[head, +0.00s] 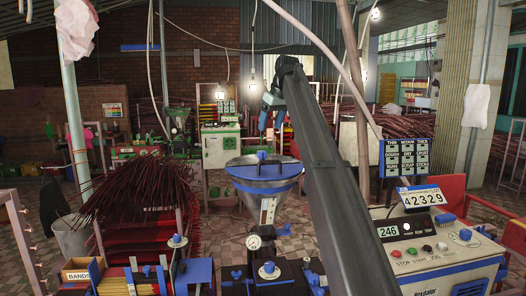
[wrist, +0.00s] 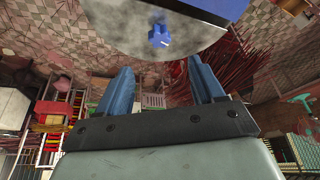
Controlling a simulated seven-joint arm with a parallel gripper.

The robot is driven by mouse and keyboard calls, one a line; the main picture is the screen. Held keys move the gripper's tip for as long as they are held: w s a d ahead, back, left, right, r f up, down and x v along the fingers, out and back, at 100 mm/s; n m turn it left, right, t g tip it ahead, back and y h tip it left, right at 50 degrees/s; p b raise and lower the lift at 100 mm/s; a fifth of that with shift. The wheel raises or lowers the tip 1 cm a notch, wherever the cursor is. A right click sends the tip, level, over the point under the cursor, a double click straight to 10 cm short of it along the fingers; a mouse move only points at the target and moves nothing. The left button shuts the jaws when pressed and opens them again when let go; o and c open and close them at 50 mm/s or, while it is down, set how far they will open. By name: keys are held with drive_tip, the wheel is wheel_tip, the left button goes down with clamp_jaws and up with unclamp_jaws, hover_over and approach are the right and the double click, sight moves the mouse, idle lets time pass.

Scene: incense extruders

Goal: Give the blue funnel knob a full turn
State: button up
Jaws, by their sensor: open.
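The funnel (head: 264,186) has a wide blue rim and a grey cone, and stands in the middle of the head view. A small blue knob (head: 284,230) sticks out low on its right side. In the wrist view a blue knob (wrist: 158,37) shows against a grey curved surface, beyond the fingertips; I cannot tell for sure that it is the same knob. My gripper (head: 266,122) hangs above the funnel in the head view, clear of it. In the wrist view its blue fingers (wrist: 163,78) are apart with nothing between them.
A control panel (head: 428,245) with buttons and number displays stands at the right. Blue-topped machine parts (head: 268,270) stand in front of the funnel. A heap of dark red sticks (head: 145,185) lies at the left. A cable hangs near my arm.

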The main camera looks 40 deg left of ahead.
sight(262, 151)
drive_tip(key=x, duration=1.2)
drive_tip(key=c, duration=1.1)
